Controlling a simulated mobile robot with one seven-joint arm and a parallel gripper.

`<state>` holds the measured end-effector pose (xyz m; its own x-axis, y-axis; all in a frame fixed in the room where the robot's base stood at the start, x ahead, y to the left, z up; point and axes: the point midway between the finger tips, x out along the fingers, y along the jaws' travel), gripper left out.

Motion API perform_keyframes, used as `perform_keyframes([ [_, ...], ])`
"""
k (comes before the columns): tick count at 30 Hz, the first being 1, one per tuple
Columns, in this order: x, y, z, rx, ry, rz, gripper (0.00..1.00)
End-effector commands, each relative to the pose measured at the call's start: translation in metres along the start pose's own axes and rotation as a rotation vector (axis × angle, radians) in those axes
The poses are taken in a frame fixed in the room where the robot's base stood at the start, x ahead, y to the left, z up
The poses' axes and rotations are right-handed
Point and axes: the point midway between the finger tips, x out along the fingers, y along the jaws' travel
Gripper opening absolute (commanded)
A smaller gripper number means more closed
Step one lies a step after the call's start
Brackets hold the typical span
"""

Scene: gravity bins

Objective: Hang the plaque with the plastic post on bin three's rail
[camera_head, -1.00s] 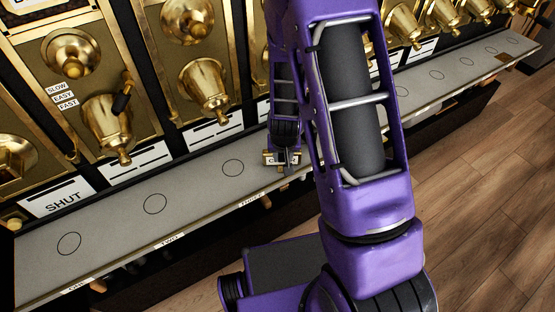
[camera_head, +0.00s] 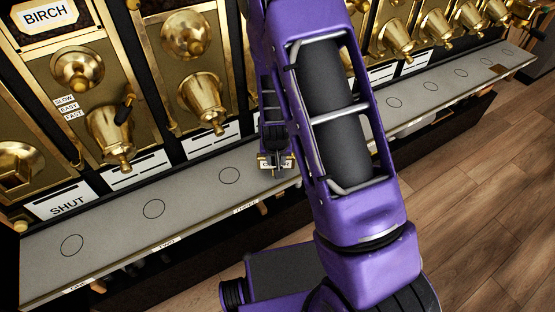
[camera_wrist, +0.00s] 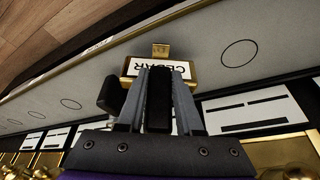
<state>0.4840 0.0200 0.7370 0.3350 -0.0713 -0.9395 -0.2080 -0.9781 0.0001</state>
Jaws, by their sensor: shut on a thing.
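My gripper (camera_head: 273,152) is shut on a small brass-framed plaque (camera_head: 275,165). In the wrist view the plaque (camera_wrist: 161,69) has a white face with dark letters, seen upside down, that seem to read CEDAR. A brass-coloured tab (camera_wrist: 160,49) sticks out past the frame; its material is unclear. The fingers (camera_wrist: 157,100) cover part of the plaque. The plaque is over the grey shelf; contact with the shelf cannot be told. A small THREE label (camera_head: 246,208) marks the shelf's front edge. My arm hides much of the bins behind, and I cannot make out bin three's rail.
The grey shelf (camera_head: 190,192) with drawn circles runs along the bins. Brass spouts (camera_head: 203,102) and white cards (camera_head: 67,201) stand behind it. A BIRCH plaque (camera_head: 46,15) is high on a bin at left. Wooden floor (camera_head: 470,190) is clear at right.

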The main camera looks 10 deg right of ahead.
Motion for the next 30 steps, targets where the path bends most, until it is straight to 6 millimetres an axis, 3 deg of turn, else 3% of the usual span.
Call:
perform_keyframes([
  [8,0.001,0.005,-0.001,0.001,0.002,-0.001,0.00],
  [30,0.002,0.063,-0.001,0.001,0.001,-0.001,0.00],
])
